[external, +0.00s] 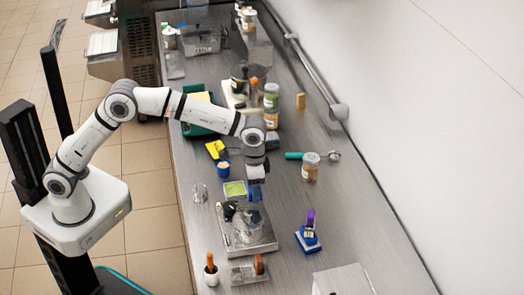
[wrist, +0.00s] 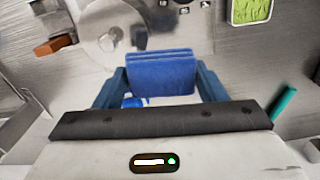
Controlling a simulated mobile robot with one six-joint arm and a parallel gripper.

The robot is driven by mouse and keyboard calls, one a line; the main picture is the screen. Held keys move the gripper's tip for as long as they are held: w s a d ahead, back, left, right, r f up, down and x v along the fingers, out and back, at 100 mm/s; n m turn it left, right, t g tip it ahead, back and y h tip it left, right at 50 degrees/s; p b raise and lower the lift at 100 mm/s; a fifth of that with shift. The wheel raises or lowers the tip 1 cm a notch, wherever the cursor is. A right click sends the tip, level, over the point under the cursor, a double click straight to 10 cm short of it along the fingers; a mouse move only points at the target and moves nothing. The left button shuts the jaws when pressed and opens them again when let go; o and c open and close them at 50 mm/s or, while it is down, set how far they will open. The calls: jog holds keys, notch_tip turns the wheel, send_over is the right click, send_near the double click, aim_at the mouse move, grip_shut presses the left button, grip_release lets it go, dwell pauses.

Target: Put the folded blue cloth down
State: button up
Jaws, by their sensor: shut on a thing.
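The folded blue cloth (wrist: 162,73) is a stack of blue layers held between the two blue fingers of my gripper (wrist: 160,85) in the wrist view. In the external view my gripper (external: 256,192) points down over the steel bench, above the steel appliance (external: 262,246) with a round clear bowl or disc on top. The cloth is hard to separate from the blue fingers there. I cannot tell how high it hangs.
A blue block with a purple-topped item (external: 308,240) stands right of the appliance. Bare bench (external: 350,225) shows at right.

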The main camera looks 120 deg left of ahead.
jog(key=w+d+r+m+p, duration=0.2)
jog(key=d+m, duration=0.1)
jog(key=d, duration=1.1)
jog(key=w+d+r+m+p, duration=0.15)
jog(key=d+m, duration=0.25)
jog(key=d, duration=1)
jog(key=s+d+f+b, duration=0.2)
jog(key=s+d+f, duration=0.15)
jog(key=f, duration=0.45)
jog(key=s+d+f+b, duration=0.1)
jog(key=s+d+f, duration=0.2)
jog(key=s+f, duration=0.35)
jog(key=s+d+f+b, duration=0.2)
jog(key=s+d+f, duration=0.1)
jog(key=f, duration=0.6)
jog(key=a, duration=0.6)
jog(key=shift+s+a+f+m, duration=0.15)
jog(key=shift+a+f+m, duration=0.1)
jog(key=shift+a+m, duration=0.15)
